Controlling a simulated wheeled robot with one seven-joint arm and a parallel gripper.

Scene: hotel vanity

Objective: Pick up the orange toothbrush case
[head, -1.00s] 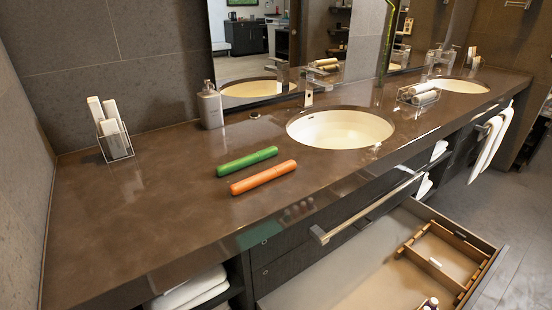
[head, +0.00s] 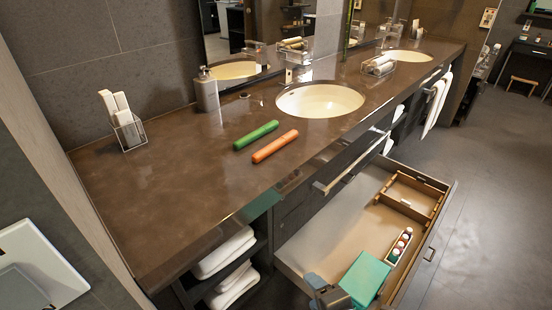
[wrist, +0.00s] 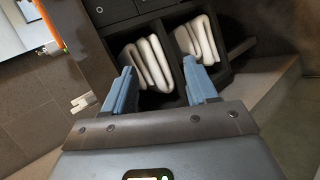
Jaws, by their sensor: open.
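The orange toothbrush case (head: 275,146) lies flat on the brown counter, in front of the sink's left side. A green case (head: 256,135) lies beside it, nearly parallel and apart from it. My gripper (wrist: 161,85) is open and empty, its two blue fingers apart and facing the shelves under the counter. A blue-grey part at the bottom of the head view looks like my gripper, low by the open drawer and well away from the orange case. An orange bar, likely the case (wrist: 43,22), shows at the upper left of the wrist view.
The open drawer (head: 325,225) juts out below the counter, with a teal box (head: 365,279) at its near end and small bottles (head: 400,245). Folded towels (wrist: 147,62) fill the shelves. A soap dispenser (head: 207,92) stands behind the cases.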

